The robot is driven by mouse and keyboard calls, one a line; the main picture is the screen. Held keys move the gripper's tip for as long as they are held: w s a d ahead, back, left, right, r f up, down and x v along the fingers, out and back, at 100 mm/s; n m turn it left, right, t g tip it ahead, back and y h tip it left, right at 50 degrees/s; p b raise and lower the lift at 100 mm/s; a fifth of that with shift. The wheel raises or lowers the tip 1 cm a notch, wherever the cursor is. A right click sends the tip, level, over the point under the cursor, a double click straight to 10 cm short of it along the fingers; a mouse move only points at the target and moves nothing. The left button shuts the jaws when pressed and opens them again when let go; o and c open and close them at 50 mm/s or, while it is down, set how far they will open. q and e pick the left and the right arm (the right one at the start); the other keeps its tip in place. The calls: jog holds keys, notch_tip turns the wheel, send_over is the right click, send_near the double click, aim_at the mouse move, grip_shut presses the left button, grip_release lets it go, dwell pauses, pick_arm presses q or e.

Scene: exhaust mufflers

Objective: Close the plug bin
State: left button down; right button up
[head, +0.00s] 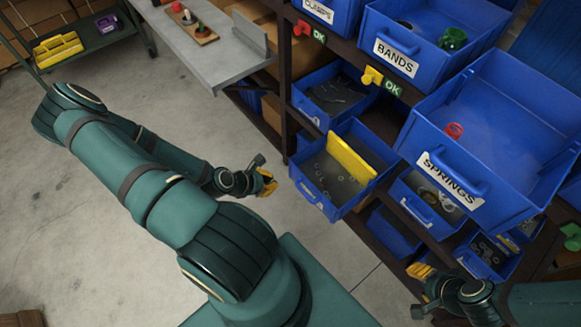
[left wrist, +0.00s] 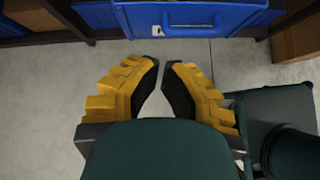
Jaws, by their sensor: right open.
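I see several blue bins, but no readable label naming the plug bin. A pulled-out bin (head: 310,197) with a yellow divider (head: 350,158) holds small rings; its label is unreadable from here. My left gripper (head: 270,183) is left of that bin, apart from it, with its tips nearly together and nothing between them. In the left wrist view, the yellow fingers (left wrist: 163,65) point toward a blue bin front with a handle (left wrist: 195,27). My right gripper (head: 422,272) is open at the lower right, below the springs bin.
The springs bin (head: 480,150) and the bands bin (head: 425,60) jut out at the upper right. A clamps bin (head: 325,12) is at the top. Lower bins (head: 430,205) stick out below. A grey table (head: 205,60) stands at the back left.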

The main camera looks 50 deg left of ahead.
pick_arm(q)
jog(key=s+a+n+y, duration=0.1)
jog(key=s+a+n, duration=0.1)
jog(key=a, duration=0.1)
jog(key=b, duration=0.2)
send_near(295, 170)
jog(key=w+f, duration=0.2)
jog(key=f, duration=0.1)
jog(key=w+f, duration=0.1)
jog(key=f, duration=0.1)
jog(key=shift+w+d, duration=0.1)
jog(key=shift+w, duration=0.65)
jog(key=shift+w, duration=0.1)
